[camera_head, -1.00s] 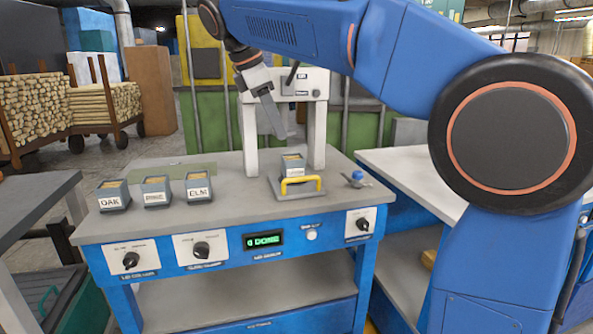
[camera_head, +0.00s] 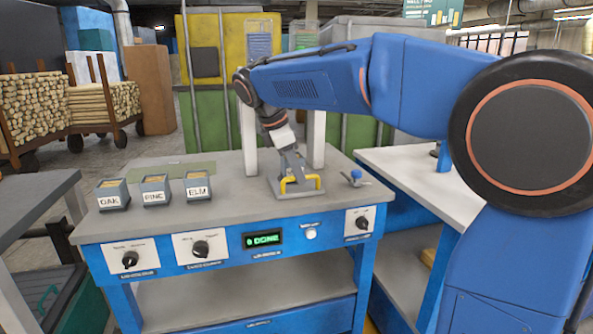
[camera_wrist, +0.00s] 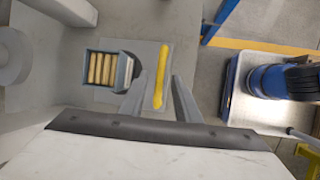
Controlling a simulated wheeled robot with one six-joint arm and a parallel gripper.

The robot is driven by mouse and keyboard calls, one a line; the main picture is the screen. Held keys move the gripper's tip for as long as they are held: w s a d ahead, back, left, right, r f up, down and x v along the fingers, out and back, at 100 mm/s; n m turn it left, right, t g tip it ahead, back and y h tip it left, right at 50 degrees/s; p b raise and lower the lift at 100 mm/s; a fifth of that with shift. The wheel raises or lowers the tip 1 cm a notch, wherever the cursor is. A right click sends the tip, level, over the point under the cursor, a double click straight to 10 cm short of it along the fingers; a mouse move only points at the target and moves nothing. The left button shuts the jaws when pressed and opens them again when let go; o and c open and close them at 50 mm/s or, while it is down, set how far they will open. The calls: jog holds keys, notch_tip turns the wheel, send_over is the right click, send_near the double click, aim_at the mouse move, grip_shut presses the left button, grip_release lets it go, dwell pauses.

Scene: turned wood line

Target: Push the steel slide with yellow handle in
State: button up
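The steel slide (camera_head: 285,194) lies flat on the workbench near its front edge, under a white gantry. Its yellow handle (camera_head: 314,182) faces the front. The slide plate (camera_wrist: 103,97) and the handle (camera_wrist: 162,75) also show in the wrist view. A small grey box of wooden dowels (camera_wrist: 103,68) sits on the slide; in the head view my gripper hides most of it. My gripper (camera_head: 291,178) points down over the handle. In the wrist view its two fingers (camera_wrist: 158,88) are spread, one on each side of the handle. I cannot tell whether they touch it.
Boxes labelled OAK (camera_head: 111,195), PINE (camera_head: 155,191) and ELM (camera_head: 198,187) stand at the left of the bench. A blue-knobbed part (camera_head: 356,176) is right of the slide. The gantry's posts (camera_head: 249,140) stand behind. A green display (camera_head: 263,239) reads DONE.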

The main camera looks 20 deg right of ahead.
jog(key=shift+f, duration=0.15)
grip_shut()
jog(key=w, duration=1)
jog(key=shift+w, duration=0.95)
grip_release()
jog(key=shift+w, duration=0.15)
